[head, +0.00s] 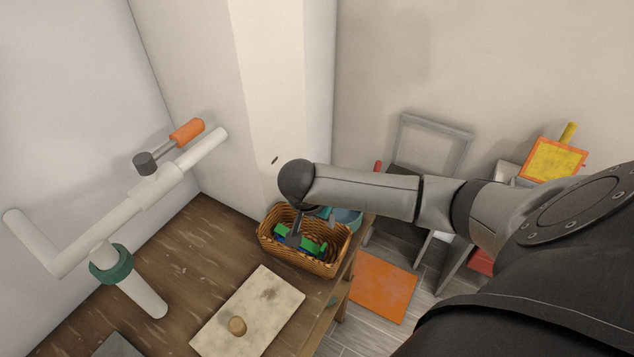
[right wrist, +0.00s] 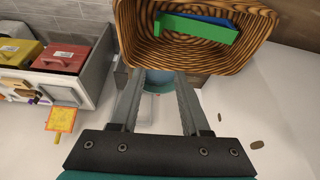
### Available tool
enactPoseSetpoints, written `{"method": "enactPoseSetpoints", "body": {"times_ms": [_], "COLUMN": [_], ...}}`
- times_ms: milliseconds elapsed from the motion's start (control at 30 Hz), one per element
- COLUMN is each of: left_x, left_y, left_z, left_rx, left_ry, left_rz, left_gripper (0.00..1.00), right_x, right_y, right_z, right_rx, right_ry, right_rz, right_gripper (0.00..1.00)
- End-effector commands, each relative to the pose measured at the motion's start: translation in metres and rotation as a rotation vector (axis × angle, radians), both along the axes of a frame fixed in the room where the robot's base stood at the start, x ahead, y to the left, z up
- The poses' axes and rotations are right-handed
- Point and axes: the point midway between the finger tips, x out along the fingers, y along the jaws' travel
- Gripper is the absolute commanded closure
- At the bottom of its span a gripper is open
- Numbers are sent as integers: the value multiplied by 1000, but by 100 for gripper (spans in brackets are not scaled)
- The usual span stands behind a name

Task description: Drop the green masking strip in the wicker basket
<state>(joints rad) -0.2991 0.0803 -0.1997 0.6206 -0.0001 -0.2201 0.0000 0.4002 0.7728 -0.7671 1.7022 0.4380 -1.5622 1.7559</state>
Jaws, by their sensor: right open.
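The wicker basket (head: 333,266) stands at the right edge of the wooden bench; its rim and wall also show at the top of the right wrist view (right wrist: 250,50). The green masking strip (head: 314,248) lies inside the basket, beside a blue piece (head: 291,240). In the right wrist view the green strip (right wrist: 190,28) rests on the basket's inside, with the blue piece (right wrist: 222,22) partly behind it. My right gripper (right wrist: 158,76) is open and empty, its fingers apart near the basket. In the head view it is partly hidden by my arm. My left gripper is not in view.
A teal bowl (head: 350,217) stands behind the basket. A pale board (head: 250,305) with a wooden knob lies on the bench. A white pipe (head: 78,251) with a green ring stands left. An orange mat (head: 382,285) lies on the floor.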

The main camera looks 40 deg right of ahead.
Motion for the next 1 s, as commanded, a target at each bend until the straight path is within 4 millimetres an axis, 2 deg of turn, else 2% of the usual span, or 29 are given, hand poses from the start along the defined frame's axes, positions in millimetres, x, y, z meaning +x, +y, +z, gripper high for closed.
{"method": "enactPoseSetpoints", "body": {"times_ms": [167, 633, 700, 1000], "left_x": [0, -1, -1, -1], "left_y": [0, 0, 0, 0], "left_z": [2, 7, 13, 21], "left_rx": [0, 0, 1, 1], "left_ry": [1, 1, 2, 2], "left_rz": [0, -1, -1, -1], "left_gripper": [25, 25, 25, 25], "right_x": [-3, -20, -22, -25], "right_y": [8, 43, 45, 51], "right_z": [20, 116, 126, 139], "right_rx": [2, 3, -3, -1], "right_ry": [-2, -4, -4, -1], "right_rz": [1, 2, 3, 1], "right_gripper": [54, 54, 54, 54]}}
